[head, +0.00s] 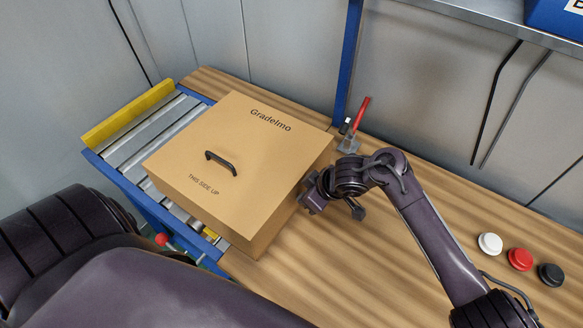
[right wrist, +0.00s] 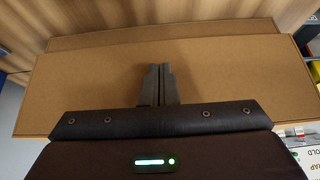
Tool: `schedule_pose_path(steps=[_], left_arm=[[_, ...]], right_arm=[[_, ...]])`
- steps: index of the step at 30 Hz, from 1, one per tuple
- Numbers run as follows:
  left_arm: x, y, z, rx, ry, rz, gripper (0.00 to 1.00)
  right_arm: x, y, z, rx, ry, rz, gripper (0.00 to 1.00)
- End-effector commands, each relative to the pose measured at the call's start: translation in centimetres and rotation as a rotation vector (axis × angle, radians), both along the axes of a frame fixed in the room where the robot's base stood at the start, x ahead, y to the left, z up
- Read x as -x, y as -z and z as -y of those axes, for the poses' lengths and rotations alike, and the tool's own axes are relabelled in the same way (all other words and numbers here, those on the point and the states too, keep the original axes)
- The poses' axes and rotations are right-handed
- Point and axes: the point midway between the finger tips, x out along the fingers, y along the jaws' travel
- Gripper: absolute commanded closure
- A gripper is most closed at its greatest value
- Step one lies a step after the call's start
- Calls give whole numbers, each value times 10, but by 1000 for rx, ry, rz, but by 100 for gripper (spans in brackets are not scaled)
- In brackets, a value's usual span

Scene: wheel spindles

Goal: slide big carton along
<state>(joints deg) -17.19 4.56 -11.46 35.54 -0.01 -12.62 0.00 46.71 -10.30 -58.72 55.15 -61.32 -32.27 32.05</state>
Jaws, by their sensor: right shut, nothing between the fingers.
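The big carton (head: 240,160) is a closed tan box with a black handle on top and the words "Gradelmo" and "THIS SIDE UP". In the head view it sits partly on the roller conveyor (head: 140,130) and partly on the wooden bench (head: 390,240). My right gripper (head: 310,197) is at the carton's right side. In the right wrist view its fingers (right wrist: 158,70) are shut with nothing between them, and point at the carton's side (right wrist: 220,80). I cannot tell whether the fingertips touch the carton. My left gripper is not in view.
A red-handled tool (head: 355,122) stands at the bench's back edge beside a blue post (head: 347,60). White (head: 490,243), red (head: 520,259) and black (head: 551,274) buttons sit at the right. A yellow rail (head: 130,112) edges the conveyor. The bench's middle front is clear.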

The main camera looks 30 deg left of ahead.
Motion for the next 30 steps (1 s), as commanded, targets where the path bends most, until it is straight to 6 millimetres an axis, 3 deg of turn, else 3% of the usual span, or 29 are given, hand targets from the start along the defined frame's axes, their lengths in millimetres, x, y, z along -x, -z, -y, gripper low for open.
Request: schedule_pose_path(steps=[15, 30], left_arm=[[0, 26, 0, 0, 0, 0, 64], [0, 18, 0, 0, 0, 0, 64]], right_arm=[[0, 1, -40, -2, 1, 1, 100], [1, -5, -40, -3, -1, 0, 100]])
